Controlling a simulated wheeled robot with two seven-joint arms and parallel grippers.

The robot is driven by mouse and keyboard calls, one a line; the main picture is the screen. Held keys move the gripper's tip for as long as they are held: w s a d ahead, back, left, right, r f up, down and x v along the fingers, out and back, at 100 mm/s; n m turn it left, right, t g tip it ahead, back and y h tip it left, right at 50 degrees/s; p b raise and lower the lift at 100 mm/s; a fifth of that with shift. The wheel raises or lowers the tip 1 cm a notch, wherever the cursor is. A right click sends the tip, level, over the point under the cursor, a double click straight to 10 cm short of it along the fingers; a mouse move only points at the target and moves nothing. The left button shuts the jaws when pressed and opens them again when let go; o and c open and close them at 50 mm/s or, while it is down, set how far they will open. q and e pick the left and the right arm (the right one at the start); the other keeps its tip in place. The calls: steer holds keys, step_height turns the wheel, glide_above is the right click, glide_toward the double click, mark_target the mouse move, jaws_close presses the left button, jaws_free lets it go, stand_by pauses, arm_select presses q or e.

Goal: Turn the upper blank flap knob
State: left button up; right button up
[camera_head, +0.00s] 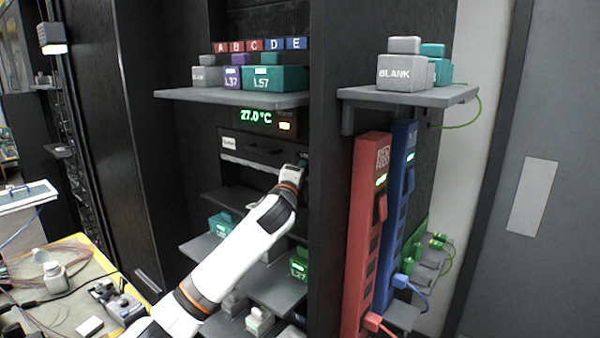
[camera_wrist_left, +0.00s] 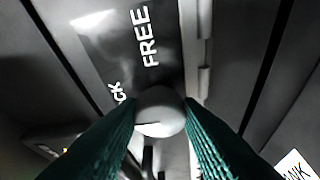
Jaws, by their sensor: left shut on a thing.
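The knob (camera_wrist_left: 160,108) is a light grey rounded piece in the middle of the left wrist view. It sits by a dark label plate (camera_wrist_left: 125,45) with the word FREE and a second, partly hidden word ending in CK. The two teal fingers of my left gripper (camera_wrist_left: 160,128) are closed on the knob from both sides. In the head view my left gripper (camera_head: 303,162) is at the right side of the rack, by the dark flap panel (camera_head: 262,147). The arm and wrist hide the knob there. My right gripper is not in view.
A temperature display (camera_head: 256,116) reads 27.0 °C above the flap. Shelves with labelled boxes, such as the teal L57 box (camera_head: 275,78), lie above and below. Red (camera_head: 364,230) and blue (camera_head: 400,200) power strips stand to the right. A cluttered table (camera_head: 75,290) is at lower left.

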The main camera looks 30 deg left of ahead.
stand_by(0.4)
arm_select(q)
steer(key=o, duration=1)
steer(key=b+v, duration=0.4)
steer(key=v, duration=0.8)
steer(key=shift+a, duration=0.1)
steer(key=shift+f, duration=0.15)
